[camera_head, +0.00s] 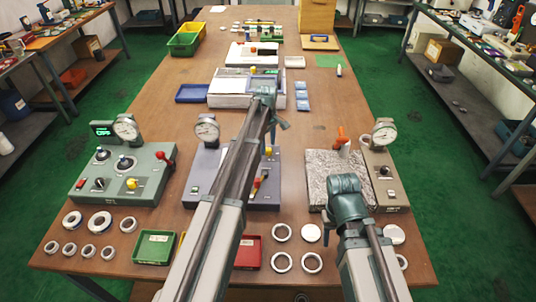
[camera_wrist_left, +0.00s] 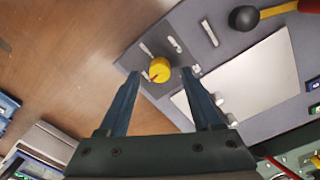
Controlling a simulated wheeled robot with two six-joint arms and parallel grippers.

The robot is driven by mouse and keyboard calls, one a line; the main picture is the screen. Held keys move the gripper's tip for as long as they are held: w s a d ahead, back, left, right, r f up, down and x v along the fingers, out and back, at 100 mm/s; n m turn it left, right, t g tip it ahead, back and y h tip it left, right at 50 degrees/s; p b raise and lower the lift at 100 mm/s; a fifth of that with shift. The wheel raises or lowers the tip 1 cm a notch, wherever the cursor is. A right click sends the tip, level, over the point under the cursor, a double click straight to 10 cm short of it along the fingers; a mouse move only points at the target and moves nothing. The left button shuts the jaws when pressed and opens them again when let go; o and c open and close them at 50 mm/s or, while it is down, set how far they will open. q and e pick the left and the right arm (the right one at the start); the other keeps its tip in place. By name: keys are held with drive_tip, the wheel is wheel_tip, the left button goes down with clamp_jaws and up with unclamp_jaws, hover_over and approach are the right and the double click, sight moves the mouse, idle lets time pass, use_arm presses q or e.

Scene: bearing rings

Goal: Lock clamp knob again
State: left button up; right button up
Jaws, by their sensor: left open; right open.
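The yellow clamp knob (camera_wrist_left: 160,69) with a red mark sits on a grey panel in the left wrist view. My left gripper (camera_wrist_left: 161,76) is open, with one finger to each side of the knob and a visible gap to both. In the head view the knob (camera_head: 268,151) shows on the middle grey fixture (camera_head: 203,176), just right of my left arm. My left gripper (camera_head: 274,128) is above that fixture, its fingers partly hidden. My right gripper (camera_head: 349,200) is low at the front of the granite fixture (camera_head: 325,170); its fingers are hidden.
A green fixture (camera_head: 110,180) with a dial gauge stands at the left. Several rings lie along the front edge beside green (camera_head: 153,248) and red (camera_head: 247,253) trays. A black ball (camera_wrist_left: 244,18) on a yellow lever and a light plate (camera_wrist_left: 240,77) are near the knob.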

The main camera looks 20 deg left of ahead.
use_arm(q)
drive_tip(key=shift+f+b, duration=0.35)
drive_tip(key=shift+f, duration=0.5)
drive_tip(key=shift+r, duration=0.1)
clamp_jaws()
